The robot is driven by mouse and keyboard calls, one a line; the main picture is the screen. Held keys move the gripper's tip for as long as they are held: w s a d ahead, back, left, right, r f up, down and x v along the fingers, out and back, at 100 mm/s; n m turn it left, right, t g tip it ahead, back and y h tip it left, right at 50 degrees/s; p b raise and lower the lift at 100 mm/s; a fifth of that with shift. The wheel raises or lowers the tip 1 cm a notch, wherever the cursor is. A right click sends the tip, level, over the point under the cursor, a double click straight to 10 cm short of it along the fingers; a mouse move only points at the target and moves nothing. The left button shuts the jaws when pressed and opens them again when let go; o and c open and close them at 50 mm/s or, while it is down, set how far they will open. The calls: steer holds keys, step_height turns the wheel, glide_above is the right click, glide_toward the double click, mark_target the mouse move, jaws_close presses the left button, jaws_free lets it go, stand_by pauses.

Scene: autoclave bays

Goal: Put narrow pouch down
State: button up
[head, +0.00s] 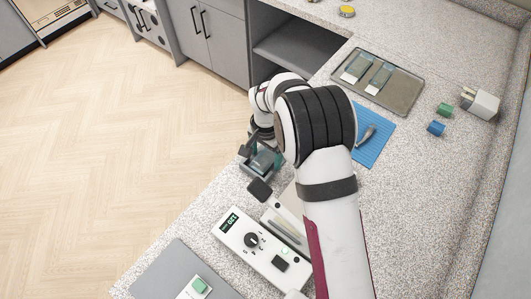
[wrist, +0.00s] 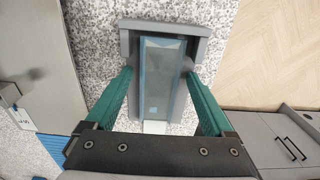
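A narrow pouch (wrist: 162,78) with a clear bluish face and a pale end lies in the middle of the wrist view. It is within a grey open-topped holder (wrist: 128,42), which stands on the speckled counter near its front edge. My gripper (wrist: 160,73) has its two green fingers apart, one on each side of the pouch, and I see a gap beside the pouch at the left finger. In the head view my gripper (head: 264,157) is over the grey holder (head: 257,173), and my arm hides part of this area.
A metal tray (head: 403,97) with two pouches (head: 357,67) (head: 380,77) lies at the back. A blue mat (head: 375,148) holds a grey tool. A sealer with a dial (head: 252,243) stands in front. Green (head: 445,109) and blue (head: 436,128) pieces lie right, near a white box (head: 481,103).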

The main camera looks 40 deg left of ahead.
step_height(320, 180, up, 12)
steer(key=d+r+m, duration=0.1)
steer(key=d+r, duration=0.4)
steer(key=d, duration=0.4)
steer(key=d+r+m, duration=0.1)
steer(key=d+r, duration=0.3)
steer(key=d, duration=0.5)
steer(key=s+d+m+y, duration=0.1)
steer(key=s+d+m, duration=0.2)
steer(key=s+d, duration=1.1)
steer(key=s, duration=0.2)
steer(key=shift+s+d+m+y, duration=0.3)
steer(key=shift+y, duration=0.1)
